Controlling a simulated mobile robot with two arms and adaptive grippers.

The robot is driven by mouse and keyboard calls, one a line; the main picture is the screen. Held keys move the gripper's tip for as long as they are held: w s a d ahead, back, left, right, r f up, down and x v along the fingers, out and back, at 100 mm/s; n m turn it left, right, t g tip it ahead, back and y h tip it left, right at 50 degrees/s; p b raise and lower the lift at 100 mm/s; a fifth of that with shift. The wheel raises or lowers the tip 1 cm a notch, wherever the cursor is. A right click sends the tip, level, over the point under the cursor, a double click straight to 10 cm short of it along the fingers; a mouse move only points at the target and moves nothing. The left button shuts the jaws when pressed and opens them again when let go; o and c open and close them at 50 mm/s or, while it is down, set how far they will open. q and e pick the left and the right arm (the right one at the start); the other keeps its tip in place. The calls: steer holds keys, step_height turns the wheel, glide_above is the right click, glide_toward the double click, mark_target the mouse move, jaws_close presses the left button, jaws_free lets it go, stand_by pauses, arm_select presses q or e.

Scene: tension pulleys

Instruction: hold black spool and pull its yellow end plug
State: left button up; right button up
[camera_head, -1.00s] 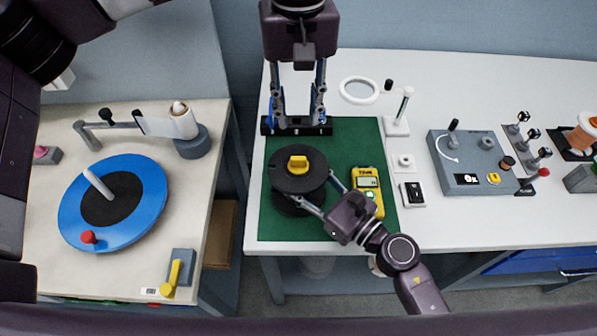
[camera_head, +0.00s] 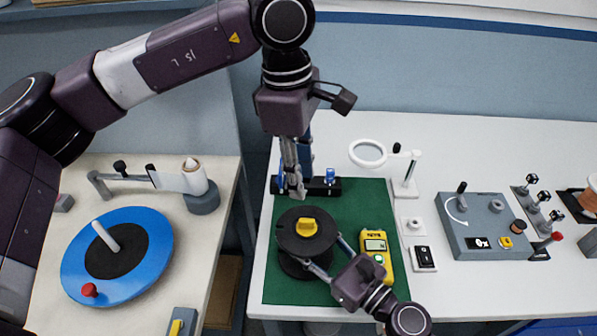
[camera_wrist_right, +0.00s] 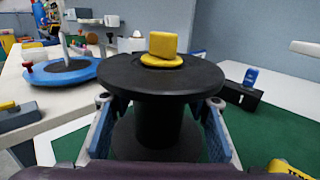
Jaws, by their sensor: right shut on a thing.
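The black spool (camera_head: 290,235) stands upright on the green mat, its yellow end plug (camera_head: 306,227) seated in the top flange. In the right wrist view the yellow plug (camera_wrist_right: 163,45) sits at the centre of the spool's top (camera_wrist_right: 160,75). My right gripper (camera_head: 322,256) is shut on the spool below its top flange, one finger (camera_wrist_right: 217,130) on each side of the core. My left gripper (camera_head: 291,190) points down, behind and slightly left of the plug, apart from it. Its fingers overlap from this angle, so their gap cannot be judged.
A yellow meter (camera_head: 377,255) lies close right of the spool. A black holder (camera_head: 318,187) with a blue piece stands behind it. A ring magnifier (camera_head: 368,154) and a grey control box (camera_head: 472,228) are further right. A blue turntable (camera_head: 140,265) is on the left table.

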mark_target(307, 219)
arm_select(q)
steer(key=f+n, duration=0.1)
steer(key=f, duration=0.3)
steer(key=f+n, duration=0.1)
steer(key=f, duration=0.3)
steer(key=d+f+n, duration=0.1)
steer(key=f, duration=0.3)
stand_by(0.3)
jaws_close()
steer(key=shift+r, duration=0.1)
